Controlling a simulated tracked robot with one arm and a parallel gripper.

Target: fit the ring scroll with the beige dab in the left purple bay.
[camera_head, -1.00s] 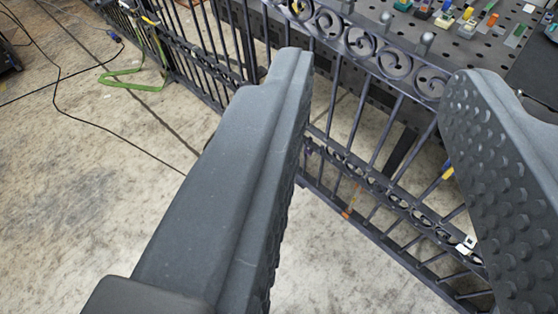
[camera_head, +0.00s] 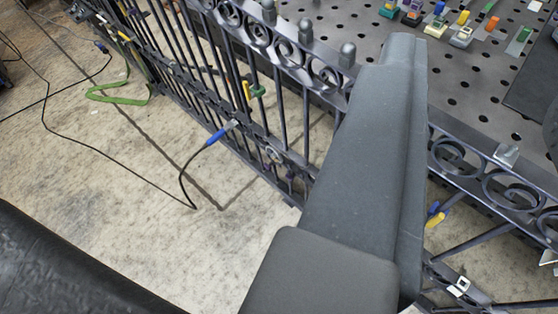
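One dark grey finger of my gripper (camera_head: 400,60) crosses the middle of the view; the other finger is out of the picture. Nothing lies against the visible finger's right side, so the gripper looks open and empty. The dark iron gate (camera_head: 275,155) runs behind it, with ring and scroll work along its upper band (camera_head: 325,75) and more scrolls (camera_head: 510,190) right of the finger. Small purple spots show on the gate's lower band, but I cannot tell which bay is the left purple one. I cannot make out a beige dab on any scroll. The finger hides part of the gate.
A dark perforated table (camera_head: 480,75) behind the gate carries several small coloured pieces and clamps. A blue-ended cable (camera_head: 222,132) reaches the gate. A green strap (camera_head: 125,95) lies on the concrete floor at left. The floor in front is mostly clear.

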